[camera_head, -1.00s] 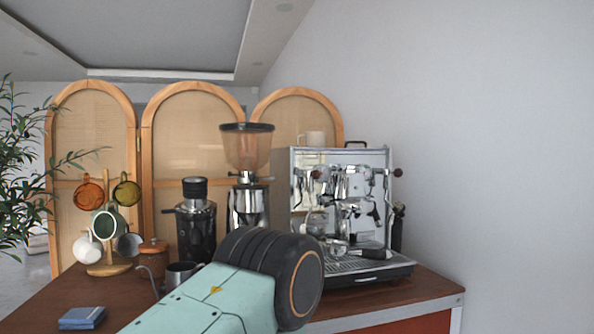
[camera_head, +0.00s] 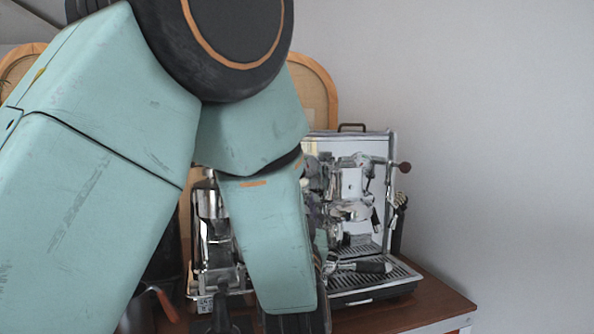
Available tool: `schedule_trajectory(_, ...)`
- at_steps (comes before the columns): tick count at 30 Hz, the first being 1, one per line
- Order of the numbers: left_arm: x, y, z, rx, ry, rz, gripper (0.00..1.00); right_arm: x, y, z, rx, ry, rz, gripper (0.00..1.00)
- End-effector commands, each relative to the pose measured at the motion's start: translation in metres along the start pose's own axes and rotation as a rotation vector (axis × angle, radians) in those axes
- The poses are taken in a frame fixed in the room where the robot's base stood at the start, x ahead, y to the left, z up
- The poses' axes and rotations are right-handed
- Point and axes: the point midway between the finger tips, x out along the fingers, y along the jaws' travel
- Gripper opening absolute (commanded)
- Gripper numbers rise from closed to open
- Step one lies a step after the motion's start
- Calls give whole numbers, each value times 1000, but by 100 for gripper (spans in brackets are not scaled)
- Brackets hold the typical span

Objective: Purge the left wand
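The espresso machine (camera_head: 378,146) stands on the cart at centre right. A portafilter with a black handle (camera_head: 374,266) shows low on the machine's front above the drip tray (camera_head: 384,281). My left arm fills the left and middle of the view, bent downward in front of the machine. My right gripper does not show.
The grinder's metal body (camera_head: 212,232) is partly visible left of my forearm. The brown cart top (camera_head: 425,302) is bare at the right front. A wooden screen (camera_head: 318,95) stands behind. The mugs and plant are out of sight.

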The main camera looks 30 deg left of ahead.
Motion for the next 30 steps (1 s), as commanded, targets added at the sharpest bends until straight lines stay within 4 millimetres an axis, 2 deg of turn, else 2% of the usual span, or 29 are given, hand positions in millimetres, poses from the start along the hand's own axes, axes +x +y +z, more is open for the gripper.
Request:
schedule_trajectory(1, 1, -3, -9, -1, 19, -10, 48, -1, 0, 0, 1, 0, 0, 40)
schedule_trajectory(3, 1, -5, -14, -3, 29, -18, 48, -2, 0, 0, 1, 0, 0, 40)
schedule_trajectory(8, 11, -4, -16, -7, 28, -21, 48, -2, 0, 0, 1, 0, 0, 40)
schedule_trajectory(21, 68, -2, -18, -4, 28, -18, 48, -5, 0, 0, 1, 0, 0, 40)
schedule_trajectory(30, 77, -2, -17, -2, 28, -17, 48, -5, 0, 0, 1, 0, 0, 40)
